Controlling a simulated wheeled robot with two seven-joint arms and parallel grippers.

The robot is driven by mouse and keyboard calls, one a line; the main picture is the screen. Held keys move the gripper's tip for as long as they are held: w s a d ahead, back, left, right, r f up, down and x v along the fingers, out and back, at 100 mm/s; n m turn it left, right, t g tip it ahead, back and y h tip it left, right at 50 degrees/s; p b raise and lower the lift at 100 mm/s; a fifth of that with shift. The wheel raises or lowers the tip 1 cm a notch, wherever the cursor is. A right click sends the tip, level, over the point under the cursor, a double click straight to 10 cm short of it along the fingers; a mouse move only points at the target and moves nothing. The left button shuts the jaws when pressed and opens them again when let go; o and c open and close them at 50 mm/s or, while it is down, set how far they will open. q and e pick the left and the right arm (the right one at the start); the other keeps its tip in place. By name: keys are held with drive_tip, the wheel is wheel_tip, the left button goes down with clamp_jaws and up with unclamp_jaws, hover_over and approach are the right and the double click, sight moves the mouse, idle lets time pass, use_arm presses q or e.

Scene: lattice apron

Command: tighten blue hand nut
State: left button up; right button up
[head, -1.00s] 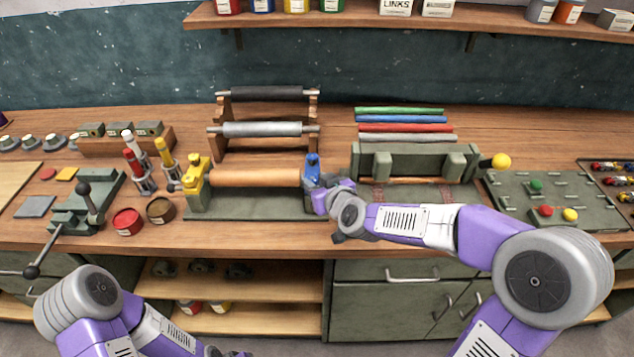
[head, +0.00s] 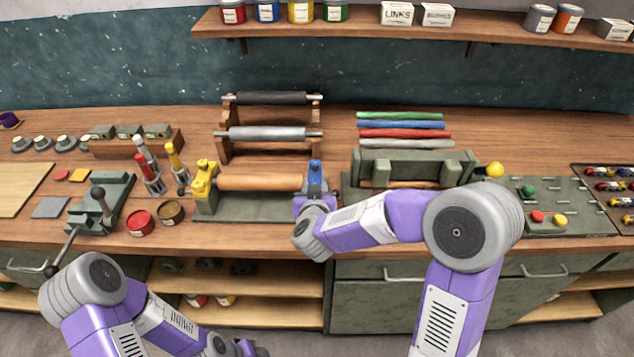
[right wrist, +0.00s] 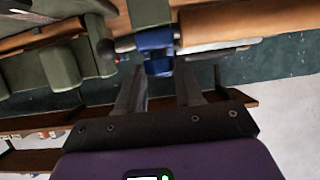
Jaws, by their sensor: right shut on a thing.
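A blue end holder (head: 315,180) stands at the right end of a copper-coloured roller (head: 262,182). A yellow holder (head: 204,178) stands at its left end. My right gripper is at the front of the blue holder, mostly hidden by my wrist in the head view. In the right wrist view, the fingers of my right gripper (right wrist: 160,80) point at the blue hand nut (right wrist: 158,65) and are shut on it. The nut itself is hidden in the head view. My left arm is low at the bottom left, and its fingers are not visible.
A green block fixture (head: 415,166) stands right of the blue holder, with coloured rolls (head: 403,133) behind. Red (head: 140,222) and brown (head: 171,212) tins and a lever press (head: 103,205) are at the left. A button panel (head: 545,195) is at the right.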

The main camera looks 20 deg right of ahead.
drive_tip(key=shift+w+a+m+g+h+p, duration=0.15)
drive_tip(key=shift+m+g+h+p, duration=0.1)
drive_tip(key=shift+m+h+p, duration=0.35)
drive_tip(key=shift+s+a+m+g+h+p, duration=0.15)
drive_tip(key=shift+m+g+h+p, duration=0.15)
drive_tip(key=shift+m+h, duration=0.5)
drive_tip(key=shift+w, duration=0.1)
drive_tip(key=o, duration=1)
drive_tip(key=shift+o, duration=0.2)
drive_tip(key=p+v, duration=0.1)
drive_tip(key=v, duration=0.6)
drive_tip(key=shift+a, duration=0.2)
drive_tip(key=shift+s, duration=0.25)
